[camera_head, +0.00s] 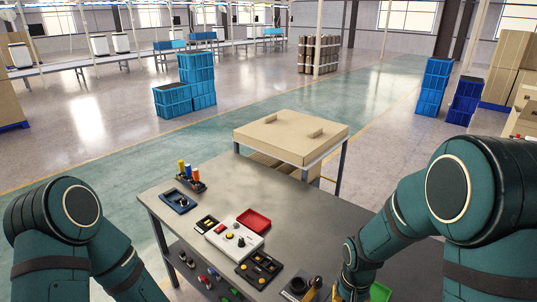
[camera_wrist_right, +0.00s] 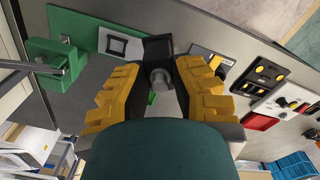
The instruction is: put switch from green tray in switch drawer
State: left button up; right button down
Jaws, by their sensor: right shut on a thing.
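My right gripper (camera_head: 324,292) is low over the front edge of the grey table, left of the green tray (camera_head: 380,293). In the right wrist view its yellow fingers (camera_wrist_right: 157,70) are shut on a black block with a grey round knob, which looks like the switch (camera_wrist_right: 157,48). The green tray (camera_wrist_right: 104,43) lies left of the fingers there, with a white-framed dark square at it. I cannot tell which part is the switch drawer. My left arm shows at the lower left of the head view; its gripper is out of view.
A white control box (camera_head: 248,243), a red tray (camera_head: 254,220), a black tray with yellow buttons (camera_head: 250,270) and a blue tray (camera_head: 180,200) stand on the table. A cardboard box (camera_head: 290,135) stands behind it. The table's right middle is clear.

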notch_tip(320, 180, down, 12)
jog(key=a+n+b, duration=0.1)
jog(key=n+b, duration=0.1)
jog(key=b, duration=0.9)
jog(key=shift+a+r, duration=0.15)
jog(key=shift+a, duration=0.15)
jog(key=shift+s, duration=0.1)
